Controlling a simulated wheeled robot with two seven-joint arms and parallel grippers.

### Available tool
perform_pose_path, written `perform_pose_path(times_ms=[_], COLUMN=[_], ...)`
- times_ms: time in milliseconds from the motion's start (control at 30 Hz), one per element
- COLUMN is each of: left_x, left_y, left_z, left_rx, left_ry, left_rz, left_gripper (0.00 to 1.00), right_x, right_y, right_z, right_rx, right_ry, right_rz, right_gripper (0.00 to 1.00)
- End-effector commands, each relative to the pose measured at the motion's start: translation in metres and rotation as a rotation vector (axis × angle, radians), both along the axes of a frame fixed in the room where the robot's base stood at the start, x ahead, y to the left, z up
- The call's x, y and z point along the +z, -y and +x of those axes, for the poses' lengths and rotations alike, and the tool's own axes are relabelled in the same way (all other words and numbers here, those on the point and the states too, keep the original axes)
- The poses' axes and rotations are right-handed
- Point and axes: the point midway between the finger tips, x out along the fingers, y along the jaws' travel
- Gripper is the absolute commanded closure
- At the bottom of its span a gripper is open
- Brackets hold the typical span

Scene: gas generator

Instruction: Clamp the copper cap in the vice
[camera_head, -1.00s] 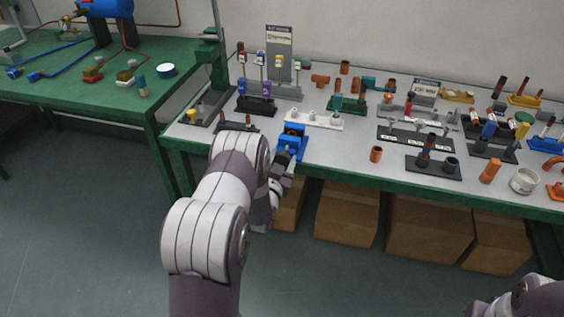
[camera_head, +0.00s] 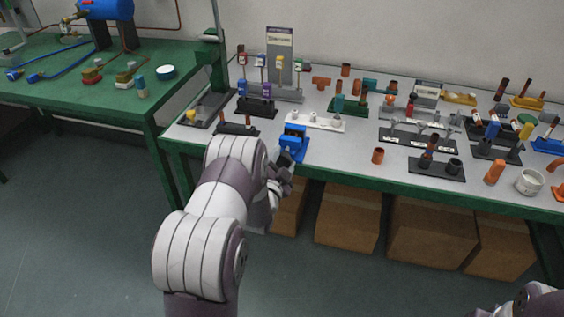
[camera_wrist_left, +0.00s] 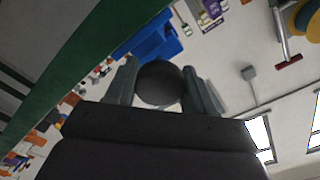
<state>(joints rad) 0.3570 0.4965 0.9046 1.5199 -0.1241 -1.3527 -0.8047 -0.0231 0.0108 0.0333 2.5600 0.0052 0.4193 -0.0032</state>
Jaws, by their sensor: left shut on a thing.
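The blue vice (camera_head: 293,140) stands at the front edge of the workbench, left of the middle. It also shows in the left wrist view (camera_wrist_left: 150,38), just beyond my fingers. My left gripper (camera_head: 284,168) is close in front of the vice, on the near side of the bench edge. In the left wrist view its fingers (camera_wrist_left: 163,88) are shut on a dark round thing (camera_wrist_left: 160,83). I cannot tell whether this is the copper cap or a part of the vice. A short copper-coloured cylinder (camera_head: 378,156) stands on the bench right of the vice. My right gripper is out of view.
The workbench (camera_head: 340,150) carries several holders with fittings and tools behind and right of the vice. A white holder (camera_head: 315,121) stands just behind the vice. An orange cylinder (camera_head: 494,172) and a white cup (camera_head: 530,181) stand front right. Cardboard boxes (camera_head: 347,217) are under the bench.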

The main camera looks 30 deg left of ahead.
Motion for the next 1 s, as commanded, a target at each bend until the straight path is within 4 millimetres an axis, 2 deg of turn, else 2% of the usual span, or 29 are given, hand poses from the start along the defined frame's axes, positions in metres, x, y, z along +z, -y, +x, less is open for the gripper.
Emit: perform_pose_path(times_ms=[400,433,500,833,933,1000], left_x=[-0.001,-0.001,-0.001,-0.001,-0.001,-0.001], left_y=[0.000,0.000,0.000,0.001,0.005,0.009], left_z=[0.000,0.000,0.000,-0.005,-0.021,-0.039], left_rx=[-0.001,-0.001,-0.001,0.000,0.001,0.001], left_ry=[-0.005,-0.005,-0.005,-0.004,-0.006,-0.006], left_rz=[0.007,0.006,0.006,0.006,0.006,0.006], left_gripper=[0.77,0.44,0.23,0.23,0.23,0.23], right_x=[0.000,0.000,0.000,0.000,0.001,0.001], right_y=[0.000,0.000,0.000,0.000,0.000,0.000], right_z=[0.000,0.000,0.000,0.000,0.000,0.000], right_rx=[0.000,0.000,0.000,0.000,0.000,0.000], right_ry=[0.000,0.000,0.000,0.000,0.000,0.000], right_rz=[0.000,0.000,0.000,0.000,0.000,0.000], right_gripper=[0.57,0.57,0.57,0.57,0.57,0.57])
